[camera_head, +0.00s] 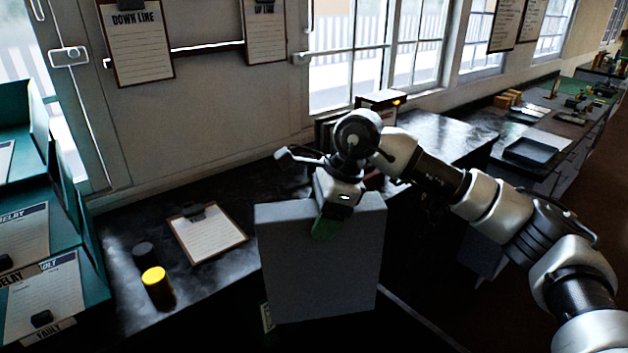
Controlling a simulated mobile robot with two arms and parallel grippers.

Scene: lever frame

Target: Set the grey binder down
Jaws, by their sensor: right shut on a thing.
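The grey binder (320,265) stands upright in the middle of the head view, its broad face towards me. My right gripper (332,215) comes down from above and is shut on the binder's top edge. A small green patch shows at the fingers, over the binder's face. The binder hides part of the dark worktop (230,275) behind it. I cannot tell whether its lower edge touches anything. My left gripper is not in the view.
A clipboard with paper (207,232) lies on the worktop left of the binder. A yellow-topped cylinder (154,281) and a dark round object (143,252) stand further left. Teal document racks (88,255) fill the left edge. A black tray (537,152) lies on the far right bench.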

